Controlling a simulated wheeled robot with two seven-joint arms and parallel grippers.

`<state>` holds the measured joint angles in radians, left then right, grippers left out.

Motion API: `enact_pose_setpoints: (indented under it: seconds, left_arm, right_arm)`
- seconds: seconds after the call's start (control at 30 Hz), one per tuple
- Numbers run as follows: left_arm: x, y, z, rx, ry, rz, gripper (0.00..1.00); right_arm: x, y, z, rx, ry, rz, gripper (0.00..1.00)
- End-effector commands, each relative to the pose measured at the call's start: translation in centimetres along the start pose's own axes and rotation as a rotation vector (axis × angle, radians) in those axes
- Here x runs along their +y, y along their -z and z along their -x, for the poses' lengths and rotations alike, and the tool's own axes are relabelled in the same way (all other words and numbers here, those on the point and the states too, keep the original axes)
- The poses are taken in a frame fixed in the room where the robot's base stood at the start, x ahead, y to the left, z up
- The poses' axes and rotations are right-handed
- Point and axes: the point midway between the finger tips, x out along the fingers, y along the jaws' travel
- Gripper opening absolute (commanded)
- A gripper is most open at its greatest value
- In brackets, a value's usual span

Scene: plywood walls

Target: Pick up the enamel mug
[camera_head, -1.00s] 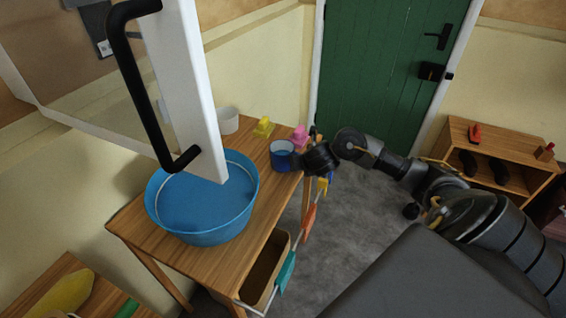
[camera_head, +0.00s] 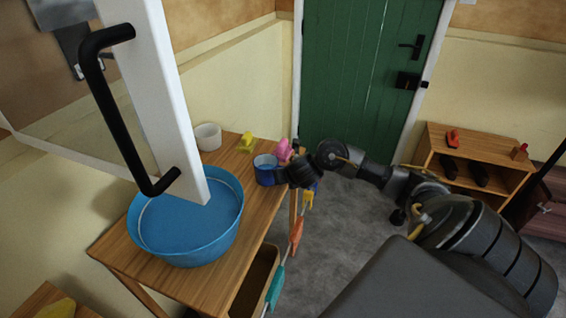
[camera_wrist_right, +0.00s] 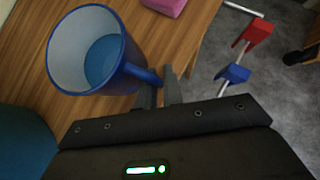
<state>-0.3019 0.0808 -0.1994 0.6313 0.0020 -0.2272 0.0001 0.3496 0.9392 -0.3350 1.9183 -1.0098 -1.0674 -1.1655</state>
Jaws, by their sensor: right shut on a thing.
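The enamel mug (camera_head: 265,174) is blue outside and pale inside, with a blue area at its bottom. In the head view it is at the right edge of the wooden table, right of the blue basin. My right gripper (camera_head: 283,175) reaches it from the right. In the right wrist view the mug (camera_wrist_right: 121,62) is upper left, and my right gripper (camera_wrist_right: 161,93) is shut on its blue handle. I cannot tell whether the mug's base touches the table. My left gripper is not in view.
A blue basin (camera_head: 203,253), white pot (camera_head: 208,138), yellow object (camera_head: 246,142) and pink object (camera_head: 284,150) stand on the wooden table (camera_head: 112,250). A white panel with a black handle (camera_head: 115,120) hangs in front. Coloured clips line a side rail. Grey floor lies right.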

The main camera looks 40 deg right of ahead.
Motion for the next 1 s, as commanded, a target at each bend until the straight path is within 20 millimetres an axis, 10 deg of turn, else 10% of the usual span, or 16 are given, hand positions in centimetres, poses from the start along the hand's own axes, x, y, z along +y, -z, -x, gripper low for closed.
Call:
enact_pose_setpoints:
  seconds: [1.0]
  left_arm:
    - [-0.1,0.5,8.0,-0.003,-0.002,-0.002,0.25]
  right_arm:
    - [-0.4,-2.5,11.5,-0.001,-0.001,0.003,0.0]
